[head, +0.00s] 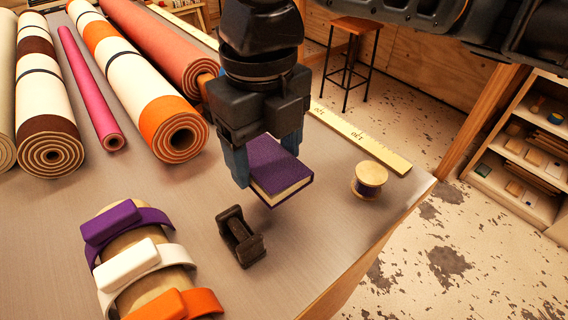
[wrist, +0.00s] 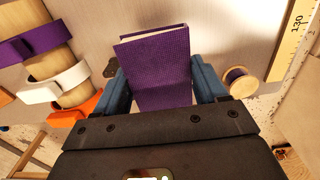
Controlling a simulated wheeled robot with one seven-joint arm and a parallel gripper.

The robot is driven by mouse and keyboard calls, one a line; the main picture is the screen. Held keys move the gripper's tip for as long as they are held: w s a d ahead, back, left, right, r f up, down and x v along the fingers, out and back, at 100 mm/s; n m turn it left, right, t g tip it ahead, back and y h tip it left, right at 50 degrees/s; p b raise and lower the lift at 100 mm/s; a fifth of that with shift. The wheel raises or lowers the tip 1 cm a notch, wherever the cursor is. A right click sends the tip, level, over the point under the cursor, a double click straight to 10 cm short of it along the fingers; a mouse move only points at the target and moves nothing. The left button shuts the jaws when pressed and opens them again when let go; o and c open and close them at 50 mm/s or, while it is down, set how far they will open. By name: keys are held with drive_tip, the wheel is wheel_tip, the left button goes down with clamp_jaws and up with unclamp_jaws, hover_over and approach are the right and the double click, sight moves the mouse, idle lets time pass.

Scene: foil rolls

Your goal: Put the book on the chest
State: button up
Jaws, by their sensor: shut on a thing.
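The purple book (head: 283,168) with pale page edges is between the blue fingers of my gripper (head: 265,165), near the table's right side. My gripper is shut on it. A shadow lies under the book; it appears slightly above the tabletop. In the wrist view the purple cover (wrist: 157,75) fills the space between the fingers. No clear chest shows. A small dark brown object (head: 240,237) stands just in front of the book; I cannot tell whether it is the chest. It is partly hidden in the wrist view (wrist: 110,68).
A thread spool (head: 369,180) and a yellow ruler (head: 358,138) lie right of the book on the table (head: 190,205). A stand with coloured bands (head: 140,260) is at front left. Several rolls (head: 135,80) lie behind. A stool (head: 352,50) and shelf (head: 525,145) stand beyond the table.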

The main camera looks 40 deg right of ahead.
sight(285, 149)
drive_tip(key=d, duration=0.1)
drive_tip(key=d+f, duration=0.1)
drive_tip(key=w+d+f, duration=0.1)
drive_tip(key=d, duration=0.1)
drive_tip(key=shift+f, duration=2.25)
drive_tip(key=shift+f, duration=0.2)
drive_tip(key=o, duration=1.1)
drive_tip(key=shift+c, duration=0.2)
drive_tip(key=shift+r, duration=0.1)
wheel_tip(285, 149, up, 12)
drive_tip(key=shift+r, duration=0.15)
